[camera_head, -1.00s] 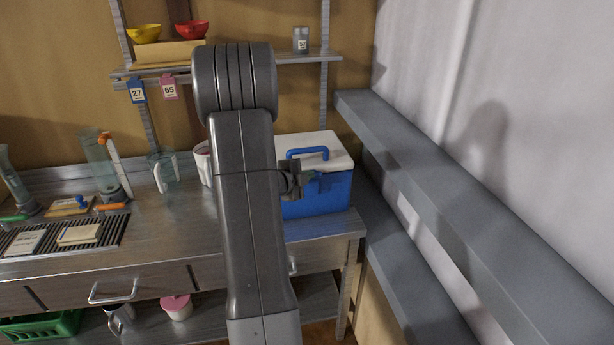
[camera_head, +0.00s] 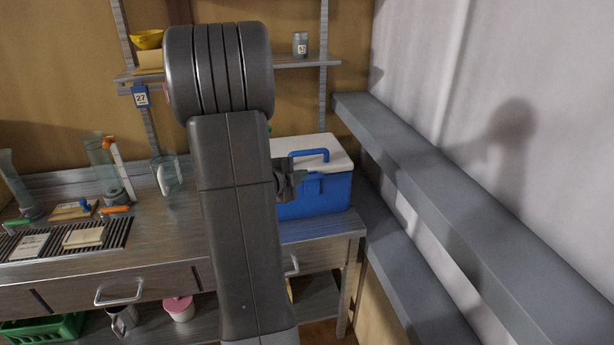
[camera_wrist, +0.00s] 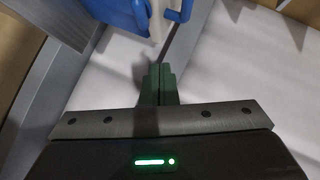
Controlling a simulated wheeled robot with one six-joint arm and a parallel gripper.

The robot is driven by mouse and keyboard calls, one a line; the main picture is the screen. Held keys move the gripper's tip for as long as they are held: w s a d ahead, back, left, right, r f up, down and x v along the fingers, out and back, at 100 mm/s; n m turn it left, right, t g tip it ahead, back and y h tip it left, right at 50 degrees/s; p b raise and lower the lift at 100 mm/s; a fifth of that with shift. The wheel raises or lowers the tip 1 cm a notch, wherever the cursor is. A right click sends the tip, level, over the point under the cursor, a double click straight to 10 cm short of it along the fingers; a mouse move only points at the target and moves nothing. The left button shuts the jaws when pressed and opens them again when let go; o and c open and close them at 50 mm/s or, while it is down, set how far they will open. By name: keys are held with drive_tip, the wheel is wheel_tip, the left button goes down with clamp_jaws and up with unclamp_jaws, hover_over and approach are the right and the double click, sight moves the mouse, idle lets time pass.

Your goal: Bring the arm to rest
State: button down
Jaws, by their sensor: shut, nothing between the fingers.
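My arm rises across the middle of the head view and hides part of the bench behind it. My gripper (camera_head: 297,178) shows at the arm's right side, in front of the blue cooler box (camera_head: 318,192) with its white lid. In the wrist view my gripper (camera_wrist: 158,80) has its two green fingers together, with nothing between them. Part of the blue and white cooler box (camera_wrist: 118,12) shows at the top of that view, apart from the fingertips.
A metal bench (camera_head: 160,235) holds a clear jug (camera_head: 168,175), tall glass cylinders (camera_head: 104,165) and a dark slatted rack (camera_head: 115,235). A wall shelf (camera_head: 290,62) stands above. Grey ledges (camera_head: 450,205) run along the white wall at right.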

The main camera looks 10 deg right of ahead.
drive_tip(key=shift+v, duration=2.2)
drive_tip(key=shift+w+r, duration=0.1)
drive_tip(key=shift+w, duration=0.05)
